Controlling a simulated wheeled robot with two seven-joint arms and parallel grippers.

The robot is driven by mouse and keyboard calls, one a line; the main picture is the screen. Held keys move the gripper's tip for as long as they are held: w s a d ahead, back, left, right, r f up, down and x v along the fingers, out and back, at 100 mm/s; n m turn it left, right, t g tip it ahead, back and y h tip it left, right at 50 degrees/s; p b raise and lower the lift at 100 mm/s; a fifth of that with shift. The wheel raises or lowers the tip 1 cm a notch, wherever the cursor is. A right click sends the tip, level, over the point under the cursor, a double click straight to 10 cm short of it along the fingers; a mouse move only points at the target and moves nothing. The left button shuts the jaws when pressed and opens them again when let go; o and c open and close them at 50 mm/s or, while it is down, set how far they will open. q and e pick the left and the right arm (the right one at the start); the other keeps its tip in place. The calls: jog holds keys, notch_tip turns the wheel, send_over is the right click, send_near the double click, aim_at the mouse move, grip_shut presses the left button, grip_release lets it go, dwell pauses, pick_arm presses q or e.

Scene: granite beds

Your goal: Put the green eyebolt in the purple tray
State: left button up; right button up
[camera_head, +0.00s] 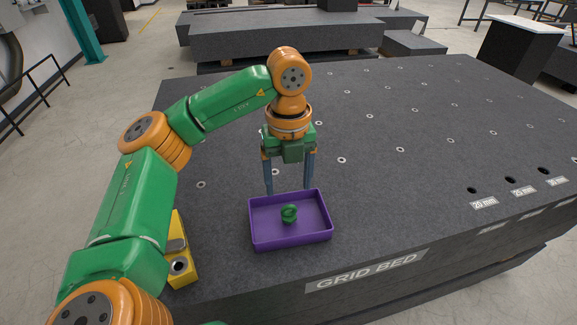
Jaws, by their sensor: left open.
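The green eyebolt (289,213) sits inside the purple tray (291,240), near its middle, with its ring upward. The tray rests on the dark granite bed near its front edge. My left gripper (289,190) points down at the tray's back side, its two blue-grey fingers spread apart with nothing between them. The fingertips are at or just behind the tray's back rim; whether they touch it I cannot tell. The eyebolt is apart from the fingers. My right gripper is not in view.
A yellow block with grey metal parts (180,262) stands left of the tray, partly hidden by my left arm. The granite bed (400,190) is clear to the right, with small inserts and several labelled holes at its right edge. Other granite slabs stand behind.

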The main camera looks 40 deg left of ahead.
aim_at(289, 205)
pick_arm(q)
notch_tip(289, 205, up, 7)
jog(key=p, duration=0.2)
jog(key=shift+r, duration=0.15)
dwell(0.3)
